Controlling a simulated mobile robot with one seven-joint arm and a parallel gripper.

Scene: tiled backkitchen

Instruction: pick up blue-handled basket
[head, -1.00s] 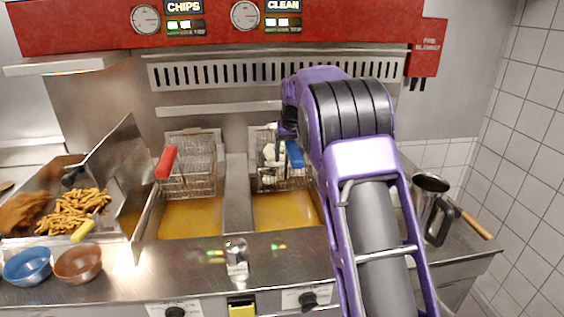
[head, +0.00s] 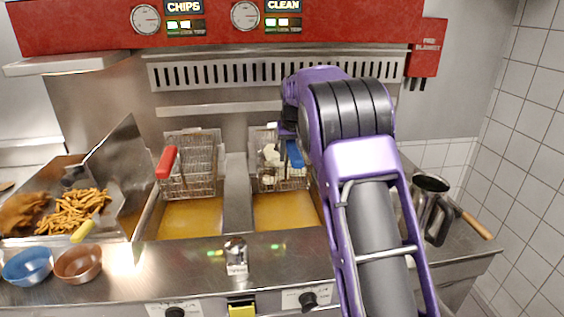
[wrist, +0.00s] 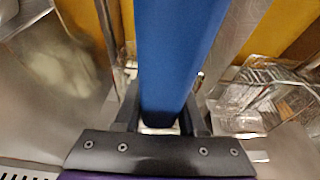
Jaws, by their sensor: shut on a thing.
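The blue-handled basket (head: 268,180) is a wire basket with pale pieces in it, hanging over the right oil well in the head view. Its blue handle (head: 294,153) is partly beside my purple arm. In the wrist view the blue handle (wrist: 178,60) runs up between the fingers of my gripper (wrist: 160,122), which is shut on it. In the head view my arm hides most of the gripper.
A red-handled basket (head: 190,165) hangs over the left oil well (head: 190,220). A steel jug (head: 432,205) stands right of my arm. Two bowls, blue (head: 28,266) and brown (head: 78,264), sit at the front left near a tray of fries (head: 72,212).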

